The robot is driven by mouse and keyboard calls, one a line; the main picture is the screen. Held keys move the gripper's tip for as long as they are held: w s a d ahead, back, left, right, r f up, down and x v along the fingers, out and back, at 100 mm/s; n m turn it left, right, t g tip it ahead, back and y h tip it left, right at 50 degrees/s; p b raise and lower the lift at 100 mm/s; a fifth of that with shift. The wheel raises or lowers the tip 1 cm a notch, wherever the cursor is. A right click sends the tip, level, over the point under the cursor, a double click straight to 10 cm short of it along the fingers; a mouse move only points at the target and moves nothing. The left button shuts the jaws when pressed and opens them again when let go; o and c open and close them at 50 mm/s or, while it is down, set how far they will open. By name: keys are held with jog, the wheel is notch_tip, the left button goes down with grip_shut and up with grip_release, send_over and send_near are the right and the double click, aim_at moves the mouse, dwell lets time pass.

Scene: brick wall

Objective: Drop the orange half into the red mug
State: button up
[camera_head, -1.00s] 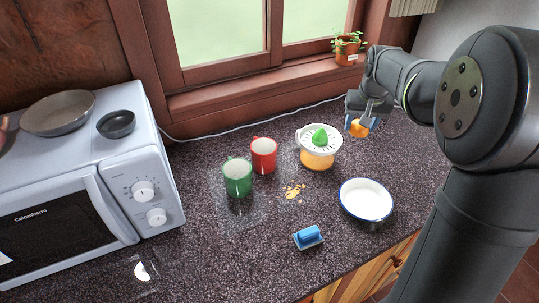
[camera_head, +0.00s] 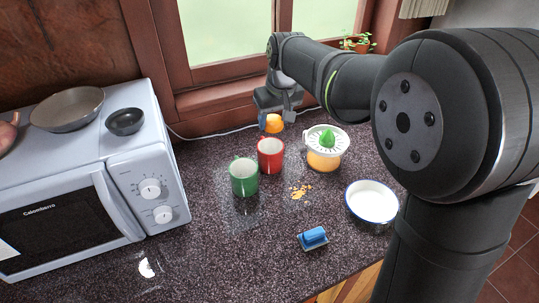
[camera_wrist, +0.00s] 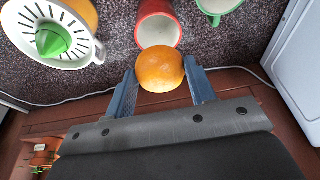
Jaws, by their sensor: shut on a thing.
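My gripper (camera_head: 273,122) is shut on the orange half (camera_head: 274,124). It holds the orange half in the air, behind and above the red mug (camera_head: 270,156), apart from it. In the wrist view the orange half (camera_wrist: 160,71) sits between my two blue-grey fingers, its rounded peel side showing. The red mug (camera_wrist: 159,28) shows just beyond it there, open and pale inside. The mug stands upright on the counter.
A green mug (camera_head: 244,178) stands to the left of the red mug, and a juicer (camera_head: 325,147) to its right. A microwave (camera_head: 100,190) fills the left. The window (camera_head: 265,45) is close behind my gripper.

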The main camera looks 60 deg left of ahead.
jog(key=shift+f, duration=1.8)
jog(key=o, duration=1.1)
jog(key=v, duration=1.7)
jog(key=shift+r, duration=0.25)
